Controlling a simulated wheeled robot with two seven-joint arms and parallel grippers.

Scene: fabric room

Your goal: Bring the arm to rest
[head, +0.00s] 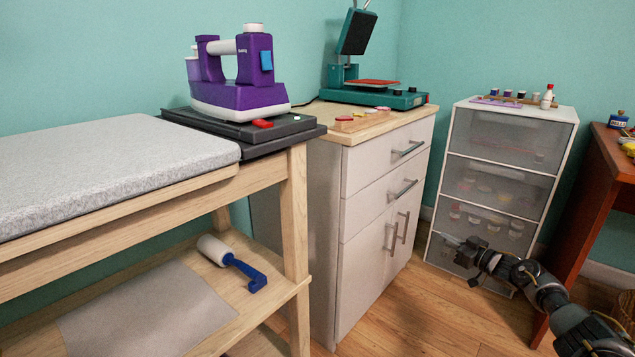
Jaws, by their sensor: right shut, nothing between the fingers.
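My right arm (545,292) comes in from the lower right corner and reaches up and to the left. My right gripper (449,240) is at its end, in front of the lower part of the white drawer unit (508,170). The gripper is small in the picture, and it is shut and empty. I cannot tell whether it touches the unit. My left gripper is not in view.
An ironing table (90,170) carries a purple iron (238,85) on a black base; a lint roller (228,262) lies on its shelf. A white cabinet (360,190) holds a teal heat press (375,92). A reddish desk (608,150) stands right. Wooden floor (420,315) is clear between.

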